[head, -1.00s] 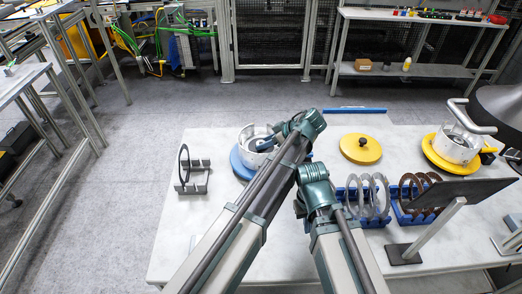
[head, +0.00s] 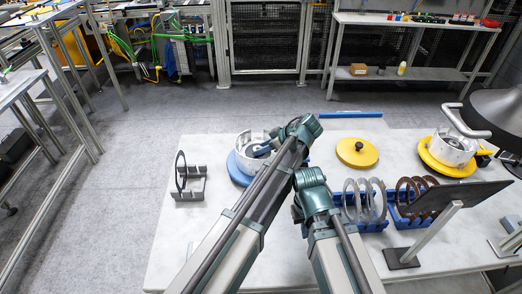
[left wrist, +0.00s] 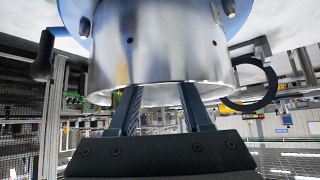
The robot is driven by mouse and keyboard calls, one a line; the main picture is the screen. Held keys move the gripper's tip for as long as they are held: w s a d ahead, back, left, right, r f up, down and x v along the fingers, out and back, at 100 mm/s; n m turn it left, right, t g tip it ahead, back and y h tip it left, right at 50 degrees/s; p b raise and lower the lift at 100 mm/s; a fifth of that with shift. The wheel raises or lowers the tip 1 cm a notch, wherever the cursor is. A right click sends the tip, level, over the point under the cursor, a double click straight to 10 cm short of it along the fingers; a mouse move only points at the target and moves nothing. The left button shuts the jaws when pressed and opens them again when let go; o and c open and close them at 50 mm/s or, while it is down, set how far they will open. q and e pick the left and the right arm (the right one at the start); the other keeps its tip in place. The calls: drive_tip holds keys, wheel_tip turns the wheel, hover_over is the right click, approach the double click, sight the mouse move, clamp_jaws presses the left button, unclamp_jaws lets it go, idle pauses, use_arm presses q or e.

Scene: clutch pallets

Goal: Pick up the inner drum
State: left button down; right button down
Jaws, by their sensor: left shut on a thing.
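A silver drum housing (head: 244,143) stands on a round blue base (head: 236,170) at the middle-left of the table. My left gripper (head: 264,149) reaches down into its open top. In the left wrist view the silver housing (left wrist: 155,50) fills the top, and my left gripper (left wrist: 157,105) has both fingers inside its mouth. The gripper is shut on the inner drum, which sits within the housing and is mostly hidden by the wall and fingers. My right arm is bent at the table's front; its gripper is hidden from view.
A yellow lid (head: 357,153) with a black knob lies right of my left arm. Blue racks hold grey rings (head: 350,200) and brown rings (head: 403,195). A dark stand (head: 190,187) stands at left. A second silver drum (head: 452,150) sits on a yellow base at right.

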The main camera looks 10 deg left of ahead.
use_arm(q)
drive_tip(key=shift+r, duration=0.25)
use_arm(e)
drive_tip(key=shift+r, duration=0.15)
